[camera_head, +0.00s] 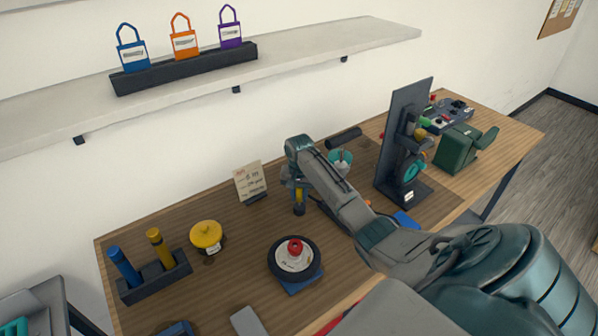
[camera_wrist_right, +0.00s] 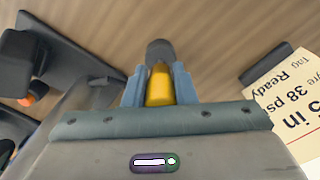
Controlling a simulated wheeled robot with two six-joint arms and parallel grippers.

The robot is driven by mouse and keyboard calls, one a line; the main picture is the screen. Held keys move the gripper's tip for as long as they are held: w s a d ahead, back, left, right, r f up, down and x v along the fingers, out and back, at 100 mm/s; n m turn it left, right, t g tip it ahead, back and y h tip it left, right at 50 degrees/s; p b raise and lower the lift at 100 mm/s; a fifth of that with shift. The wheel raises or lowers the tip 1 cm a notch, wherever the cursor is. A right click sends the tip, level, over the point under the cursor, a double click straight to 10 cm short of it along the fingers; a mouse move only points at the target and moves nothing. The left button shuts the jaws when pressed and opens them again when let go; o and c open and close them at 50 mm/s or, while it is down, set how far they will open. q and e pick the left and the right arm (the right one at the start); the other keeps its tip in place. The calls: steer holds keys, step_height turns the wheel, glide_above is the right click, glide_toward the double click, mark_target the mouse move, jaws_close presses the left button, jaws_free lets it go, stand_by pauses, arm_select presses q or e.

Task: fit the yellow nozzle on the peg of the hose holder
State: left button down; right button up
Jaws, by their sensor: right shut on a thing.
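My right gripper (camera_head: 298,190) is over the middle of the table, shut on the yellow nozzle (camera_head: 299,196). The right wrist view shows the nozzle (camera_wrist_right: 160,84) between the two blue-grey fingers (camera_wrist_right: 160,92), with a dark part beyond the fingertips. In the head view the nozzle points down, dark end lowest; I cannot tell how far above the table it is. I cannot clearly make out the hose holder or its peg; the arm covers part of that area. A black stand-like object (camera_wrist_right: 18,60) shows at the left of the wrist view. My left gripper is not in view.
A note card (camera_head: 250,180) stands just left of the gripper. A tall dark panel (camera_head: 397,135) stands to the right. A shelf (camera_head: 330,48) is above.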

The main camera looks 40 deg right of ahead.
steer(key=shift+f+b, duration=0.5)
steer(key=shift+f, duration=0.8)
steer(key=o, duration=1.1)
step_height(320, 180, up, 10)
steer(key=b, duration=0.3)
steer(key=shift+b, duration=0.3)
steer(key=shift+r, duration=0.45)
